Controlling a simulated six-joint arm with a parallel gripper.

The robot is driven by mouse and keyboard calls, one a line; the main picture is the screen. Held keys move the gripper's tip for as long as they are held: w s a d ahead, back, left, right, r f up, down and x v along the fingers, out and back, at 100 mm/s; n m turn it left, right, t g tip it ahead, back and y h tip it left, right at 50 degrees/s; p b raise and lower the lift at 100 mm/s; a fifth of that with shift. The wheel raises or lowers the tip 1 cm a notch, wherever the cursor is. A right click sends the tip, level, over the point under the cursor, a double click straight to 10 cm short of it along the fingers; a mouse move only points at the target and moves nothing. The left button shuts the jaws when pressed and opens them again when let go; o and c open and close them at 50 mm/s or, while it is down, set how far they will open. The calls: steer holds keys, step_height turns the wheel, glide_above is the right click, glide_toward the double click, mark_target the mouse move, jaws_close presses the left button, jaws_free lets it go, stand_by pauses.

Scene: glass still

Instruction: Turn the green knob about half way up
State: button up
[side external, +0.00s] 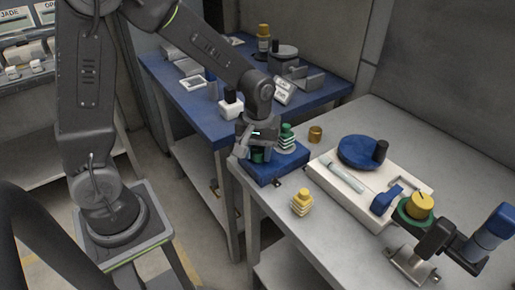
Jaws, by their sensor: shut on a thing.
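A blue box (278,172) sits at the left corner of the grey table. A dark green knob (258,156) shows low on top of it, mostly hidden by my gripper. My gripper (254,153) points down over the box and is shut on the green knob. How far the knob is turned cannot be told. A green and white ribbed piece (287,139) stands upright just right of my gripper.
A yellow ribbed piece (302,202) and a brass cylinder (315,134) stand on the grey table (265,207). A white tray (341,203) with a blue disc (359,152) lies to the right. A blue-topped bench (185,110) with several items stands behind.

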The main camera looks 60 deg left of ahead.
steer(key=shift+m, duration=0.9)
steer(key=m, duration=0.5)
steer(key=shift+f, duration=0.1)
steer(key=m, duration=0.3)
steer(key=shift+m, duration=0.4)
steer(key=m, duration=0.3)
steer(key=shift+f+m, duration=0.1)
steer(key=shift+m, duration=0.2)
